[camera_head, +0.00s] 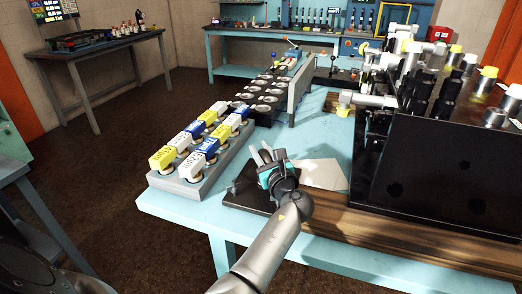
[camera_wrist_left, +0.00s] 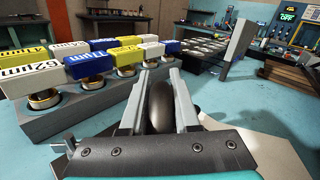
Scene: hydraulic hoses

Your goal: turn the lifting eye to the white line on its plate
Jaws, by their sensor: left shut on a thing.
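My left gripper (camera_head: 266,157) is over the dark plate (camera_head: 247,203) at the near left corner of the turquoise table. In the left wrist view, the two grey fingers of my left gripper (camera_wrist_left: 157,90) are shut on a dark, rounded upright thing, the lifting eye (camera_wrist_left: 159,108). I see the eye edge-on between the fingers; its base is hidden. In the head view the gripper and wrist hide the eye. I cannot make out the white line on the plate. My right gripper is in neither view.
A grey rack (camera_head: 187,188) of yellow, white and blue labelled blocks stands just left of the plate. A white sheet (camera_head: 322,174) lies to its right. A large black block (camera_head: 430,170) with fittings stands farther right. Dark trays (camera_head: 262,98) lie behind the rack.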

